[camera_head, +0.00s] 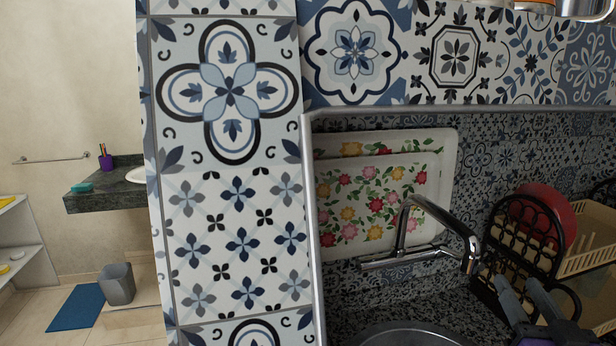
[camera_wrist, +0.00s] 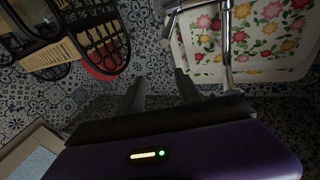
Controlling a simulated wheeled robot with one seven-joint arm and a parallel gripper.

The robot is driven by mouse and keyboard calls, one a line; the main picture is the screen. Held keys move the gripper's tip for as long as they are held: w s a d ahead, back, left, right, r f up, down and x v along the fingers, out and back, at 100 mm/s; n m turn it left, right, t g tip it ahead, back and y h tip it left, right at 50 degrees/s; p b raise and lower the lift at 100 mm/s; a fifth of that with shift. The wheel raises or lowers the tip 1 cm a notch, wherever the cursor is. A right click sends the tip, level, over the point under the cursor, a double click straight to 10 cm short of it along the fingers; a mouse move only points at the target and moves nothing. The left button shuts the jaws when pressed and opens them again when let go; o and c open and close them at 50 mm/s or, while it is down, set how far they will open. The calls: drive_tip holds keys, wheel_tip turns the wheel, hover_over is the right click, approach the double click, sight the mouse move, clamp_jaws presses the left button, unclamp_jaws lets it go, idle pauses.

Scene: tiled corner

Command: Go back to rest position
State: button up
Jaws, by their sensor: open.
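My gripper (camera_head: 518,284) is at the lower right of the head view, in front of the dark dish rack (camera_head: 497,262). In the wrist view my gripper (camera_wrist: 158,83) shows two dark fingers spread apart with nothing between them. The fingers point toward the patterned tile wall, between the rack (camera_wrist: 60,32) and the chrome faucet (camera_wrist: 226,50). Whether the fingers touch anything is hard to tell, but no contact shows.
A floral tray (camera_head: 380,190) leans on the tiles behind the faucet (camera_head: 405,235). The sink (camera_head: 405,335) lies below. A red round item (camera_head: 548,212) stands in the rack beside a beige rack (camera_head: 590,248). A tiled wall edge (camera_head: 225,180) divides off a bathroom with open floor at left.

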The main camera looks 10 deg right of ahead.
drive_tip(key=s+a+f+n+g+y, duration=0.1)
drive_tip(key=s+a+f+y, duration=0.1)
drive_tip(key=s+a+f, duration=0.4)
drive_tip(key=s+a+f+n+g+y, duration=0.1)
drive_tip(key=s+a+f, duration=0.5)
drive_tip(key=s, duration=0.8)
drive_tip(key=s+a+f+n+g+y+b, duration=0.1)
drive_tip(key=s+a+f+n+y, duration=0.2)
drive_tip(key=s+a+f, duration=0.3)
drive_tip(key=s+a+y, duration=0.1)
drive_tip(key=s+a, duration=0.3)
drive_tip(key=a, duration=0.1)
drive_tip(key=shift+f, duration=0.25)
drive_tip(key=shift+s, duration=0.1)
